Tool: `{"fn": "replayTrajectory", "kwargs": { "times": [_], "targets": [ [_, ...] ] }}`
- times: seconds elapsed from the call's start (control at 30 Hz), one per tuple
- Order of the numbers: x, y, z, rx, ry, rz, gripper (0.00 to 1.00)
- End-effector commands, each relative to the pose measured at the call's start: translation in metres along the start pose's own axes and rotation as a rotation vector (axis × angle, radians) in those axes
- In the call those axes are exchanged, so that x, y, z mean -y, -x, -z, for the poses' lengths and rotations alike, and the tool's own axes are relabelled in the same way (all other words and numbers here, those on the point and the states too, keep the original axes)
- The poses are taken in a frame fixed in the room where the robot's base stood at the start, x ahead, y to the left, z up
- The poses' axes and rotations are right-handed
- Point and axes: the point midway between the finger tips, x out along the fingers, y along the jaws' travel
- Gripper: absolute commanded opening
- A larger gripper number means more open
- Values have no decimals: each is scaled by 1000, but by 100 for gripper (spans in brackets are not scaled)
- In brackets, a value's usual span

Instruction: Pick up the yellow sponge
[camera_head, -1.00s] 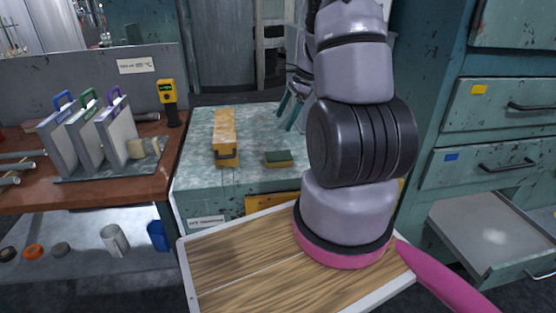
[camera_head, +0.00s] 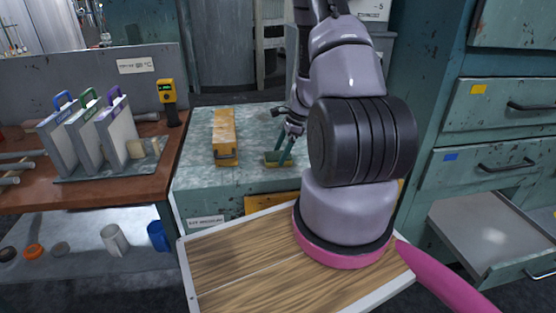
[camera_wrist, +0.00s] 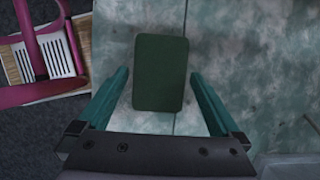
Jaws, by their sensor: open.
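The sponge (camera_head: 270,158) lies flat on the speckled green bench top. It has a dark green upper face and a thin yellowish lower edge. In the wrist view the sponge (camera_wrist: 160,72) shows only its green face, centred between my fingers. My gripper (camera_head: 283,158) is open with its teal fingers pointing down over the sponge. In the wrist view my gripper (camera_wrist: 160,78) has one finger on each side of the sponge, with a gap on both sides. I cannot tell how high the fingertips are above the bench.
A yellow case (camera_head: 225,135) with a dark handle lies left of the sponge on the bench (camera_head: 200,180). A rack of panels (camera_head: 90,135) and a yellow meter (camera_head: 167,92) stand on the brown table at left. Teal drawers (camera_head: 500,105) stand at right, one open.

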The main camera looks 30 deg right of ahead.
Motion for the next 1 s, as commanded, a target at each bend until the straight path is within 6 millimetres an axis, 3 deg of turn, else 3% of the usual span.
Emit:
{"fn": "replayTrajectory", "kwargs": {
  "times": [0.1,0.33,0.37,0.53,0.83,1.0],
  "targets": [
    [0,-10,0,0,0,0,100],
    [0,-11,0,0,1,0,100],
    [0,-11,0,0,1,0,92],
    [0,-11,0,0,1,0,29],
    [0,-6,-2,-1,2,2,28],
    [1,18,-12,-1,4,4,28]
  ]
}}
